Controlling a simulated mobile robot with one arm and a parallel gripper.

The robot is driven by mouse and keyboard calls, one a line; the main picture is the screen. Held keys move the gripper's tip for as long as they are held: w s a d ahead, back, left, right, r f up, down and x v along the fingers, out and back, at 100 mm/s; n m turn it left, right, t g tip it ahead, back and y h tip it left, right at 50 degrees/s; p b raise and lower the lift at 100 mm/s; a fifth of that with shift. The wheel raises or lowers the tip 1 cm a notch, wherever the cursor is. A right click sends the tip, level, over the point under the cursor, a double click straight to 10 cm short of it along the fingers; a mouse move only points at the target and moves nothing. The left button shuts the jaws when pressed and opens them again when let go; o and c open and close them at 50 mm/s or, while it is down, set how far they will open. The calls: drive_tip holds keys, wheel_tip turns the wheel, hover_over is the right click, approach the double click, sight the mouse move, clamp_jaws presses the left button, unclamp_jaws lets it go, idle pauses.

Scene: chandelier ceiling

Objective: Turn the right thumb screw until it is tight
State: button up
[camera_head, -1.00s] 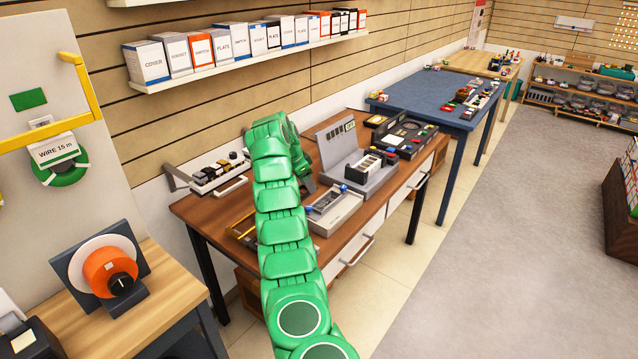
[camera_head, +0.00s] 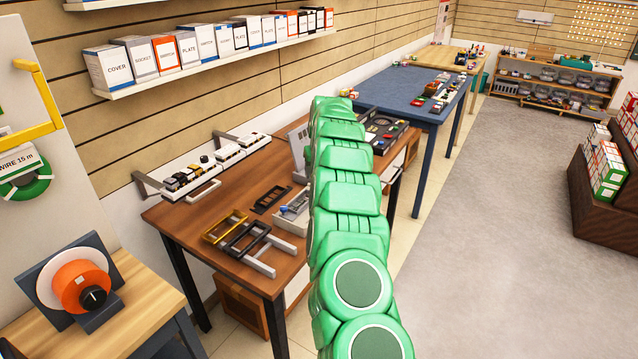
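A light grey box-like fixture (camera_head: 294,218) lies near the front edge of the brown wooden workbench (camera_head: 222,268). A small blue knob, likely the left thumb screw (camera_head: 284,211), shows at its left end. The right part of the fixture and the right thumb screw are hidden behind my green arm. My arm rises from the bottom of the view across the right part of the bench. My gripper is hidden behind the arm, so its state and any contact with the screw do not show.
Yellow and black frames (camera_head: 226,226) lie left of the fixture, with a flat dark plate (camera_head: 271,199) behind. A rail of small modules (camera_head: 215,168) runs along the wall. A black tray (camera_head: 383,133) stands right of my arm. The grey floor (camera_head: 480,240) at right is clear.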

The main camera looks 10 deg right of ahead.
drive_tip(key=shift+w+d+f+n+t+y, duration=0.2)
drive_tip(key=shift+f+n, duration=0.3)
drive_tip(key=shift+f, duration=0.5)
drive_tip(key=shift+w+d+f+n+y, duration=0.2)
drive_tip(key=shift+f+n, duration=0.3)
drive_tip(key=shift+f, duration=0.55)
drive_tip(key=shift+w+d+f+n+t, duration=0.15)
drive_tip(key=shift+w+f+n, duration=0.25)
drive_tip(key=shift+f, duration=0.6)
drive_tip(key=shift+s, duration=0.1)
clamp_jaws()
